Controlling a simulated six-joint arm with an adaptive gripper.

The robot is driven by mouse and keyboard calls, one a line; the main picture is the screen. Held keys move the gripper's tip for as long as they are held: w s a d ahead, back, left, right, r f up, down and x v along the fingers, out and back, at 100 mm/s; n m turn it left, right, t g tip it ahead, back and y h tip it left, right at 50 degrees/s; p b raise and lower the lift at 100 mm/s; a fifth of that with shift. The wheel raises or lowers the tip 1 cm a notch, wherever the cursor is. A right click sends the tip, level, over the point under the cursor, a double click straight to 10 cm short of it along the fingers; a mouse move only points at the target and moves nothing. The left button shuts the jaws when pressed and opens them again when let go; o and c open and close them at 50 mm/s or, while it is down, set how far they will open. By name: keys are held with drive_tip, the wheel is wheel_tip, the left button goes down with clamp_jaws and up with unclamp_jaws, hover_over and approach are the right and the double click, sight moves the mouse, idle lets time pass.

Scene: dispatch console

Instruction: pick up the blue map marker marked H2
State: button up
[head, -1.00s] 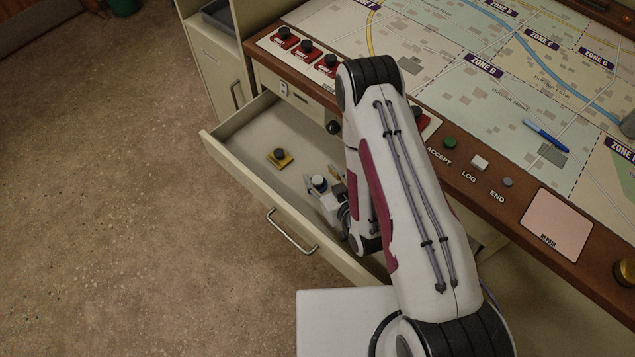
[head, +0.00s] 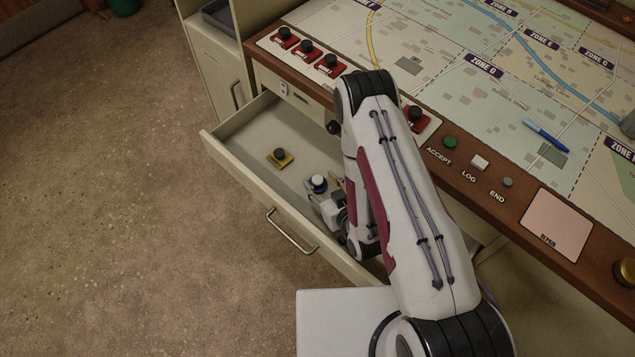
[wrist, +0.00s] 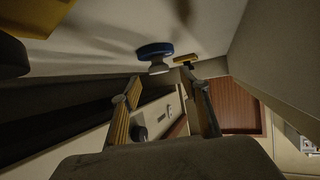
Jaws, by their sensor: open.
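A blue map marker with a white knob lies in the open drawer; it shows in the wrist view (wrist: 153,50), and in the head view its white knob (head: 318,182) shows close to my gripper. Its label cannot be read. My gripper (wrist: 161,82) is open and empty, reaching low into the drawer. In the wrist view the blue marker appears just beyond the fingertips, roughly between them, with no visible contact. In the head view my arm partly hides the gripper (head: 322,196).
A yellow marker with a dark knob (head: 280,158) lies in the drawer, to the left. A small yellow piece (wrist: 187,59) shows close to the blue marker. The drawer's front wall (head: 262,208) and side walls enclose the space. The console edge (head: 460,190) overhangs at right.

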sight(319, 182)
drive_tip(key=shift+f, duration=0.5)
drive_tip(key=shift+x, duration=1.55)
drive_tip(key=shift+s, duration=0.1)
clamp_jaws()
